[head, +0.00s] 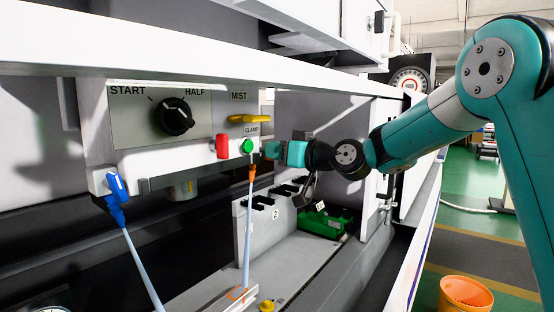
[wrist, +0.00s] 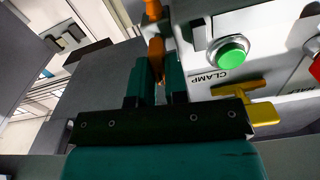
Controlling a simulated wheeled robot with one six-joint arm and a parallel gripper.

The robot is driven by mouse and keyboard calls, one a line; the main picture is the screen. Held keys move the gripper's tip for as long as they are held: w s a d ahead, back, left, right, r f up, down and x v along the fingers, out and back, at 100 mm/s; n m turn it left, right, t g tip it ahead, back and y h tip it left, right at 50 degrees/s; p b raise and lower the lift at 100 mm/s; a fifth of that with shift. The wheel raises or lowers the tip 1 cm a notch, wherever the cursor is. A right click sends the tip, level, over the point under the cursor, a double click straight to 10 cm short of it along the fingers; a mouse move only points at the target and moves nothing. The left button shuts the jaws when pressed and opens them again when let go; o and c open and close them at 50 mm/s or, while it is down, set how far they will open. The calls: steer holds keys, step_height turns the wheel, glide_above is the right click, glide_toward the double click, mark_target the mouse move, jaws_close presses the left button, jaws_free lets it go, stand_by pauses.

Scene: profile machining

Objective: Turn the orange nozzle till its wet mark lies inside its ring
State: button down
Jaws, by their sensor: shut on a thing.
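The orange nozzle (head: 252,174) hangs under the panel's green button and sends a pale blue stream (head: 249,230) down. The stream lands at the orange ring (head: 237,295) on a light block at the bottom; I cannot tell whether the wet mark lies inside it. My gripper (head: 271,150) reaches in from the right at the nozzle's upper part. In the wrist view my gripper (wrist: 158,80) has its teal fingers shut on the orange nozzle (wrist: 156,52), which shows between them.
A blue nozzle (head: 116,198) at left sends its own stream down. Close to my gripper are the green clamp button (head: 247,146), the red switch (head: 222,146) and the yellow mist lever (head: 250,119). A grey fixture (head: 262,215) and a green tray (head: 322,222) stand below.

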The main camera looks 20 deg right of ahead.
steer(key=c, duration=1.1)
jaws_free()
steer(key=shift+c, duration=0.2)
steer(key=b+v, duration=0.7)
steer(key=v, duration=1)
steer(key=shift+s+d, duration=0.15)
